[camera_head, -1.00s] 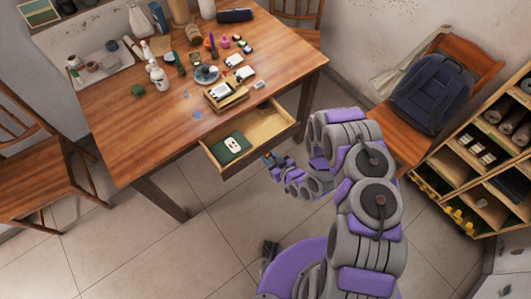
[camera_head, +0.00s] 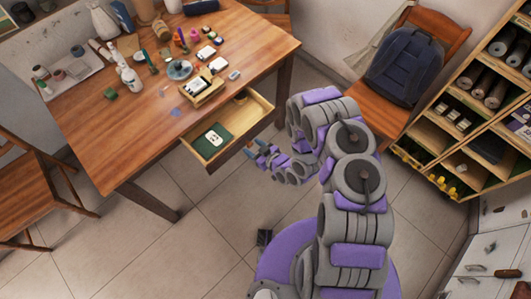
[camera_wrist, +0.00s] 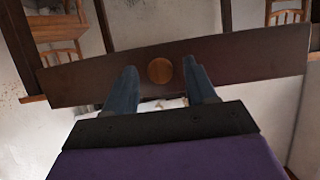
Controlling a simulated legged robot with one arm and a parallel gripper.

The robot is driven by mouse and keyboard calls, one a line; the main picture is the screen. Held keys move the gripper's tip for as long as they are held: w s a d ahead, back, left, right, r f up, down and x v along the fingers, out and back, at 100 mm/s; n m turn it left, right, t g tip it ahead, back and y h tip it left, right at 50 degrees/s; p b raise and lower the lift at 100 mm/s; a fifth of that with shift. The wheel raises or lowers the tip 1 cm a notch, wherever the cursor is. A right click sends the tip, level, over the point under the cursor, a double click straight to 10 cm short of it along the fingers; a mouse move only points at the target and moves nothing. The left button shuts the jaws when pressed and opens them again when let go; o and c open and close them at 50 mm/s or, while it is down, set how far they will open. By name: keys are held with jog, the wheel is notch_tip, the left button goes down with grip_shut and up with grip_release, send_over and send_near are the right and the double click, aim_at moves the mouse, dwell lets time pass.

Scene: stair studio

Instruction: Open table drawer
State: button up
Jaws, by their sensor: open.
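The wooden table (camera_head: 90,130) has its drawer (camera_head: 248,117) pulled out toward me in the head view. The drawer holds a dark green item with a white card (camera_head: 213,139). My gripper (camera_head: 256,148) is just outside the drawer's front panel. In the wrist view the dark drawer front (camera_wrist: 235,58) spans the picture, with a round wooden knob (camera_wrist: 160,71) at its middle. My gripper (camera_wrist: 160,66) is open there, its two blue fingers on either side of the knob as seen. No finger visibly touches the knob.
Bottles, jars and small craft items crowd the tabletop. A chair with a dark backpack (camera_head: 402,65) stands right of the table, beside a wooden shelf rack (camera_head: 440,135). Another chair (camera_head: 30,190) is at the left. Tiled floor is clear in front of the table.

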jog(key=p+v, duration=0.2)
jog(key=v, duration=1.5)
jog(key=shift+p, duration=0.4)
jog(key=shift+w, duration=0.1)
